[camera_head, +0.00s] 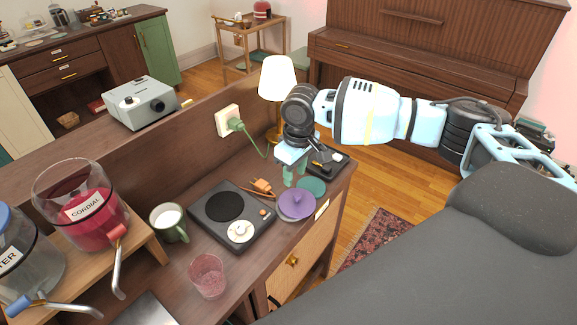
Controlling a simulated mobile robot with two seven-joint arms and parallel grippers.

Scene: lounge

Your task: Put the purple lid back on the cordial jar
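The purple lid (296,205) lies on the wooden counter near its front right corner, knob up. The cordial jar (83,208) stands on a wooden riser at the left; it is clear glass with red liquid, a "CORDIAL" label and a red tap, and its top is uncovered. My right gripper (295,175) points down just behind the lid, seemingly above the counter and apart from the lid. Its two greenish fingers are spread with nothing seen between them. My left gripper is not in view.
Between jar and lid are a green mug (169,222), a dark single-burner plate (232,216) and a pinkish glass (207,275). A blue-lidded water jar (28,260) stands left.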

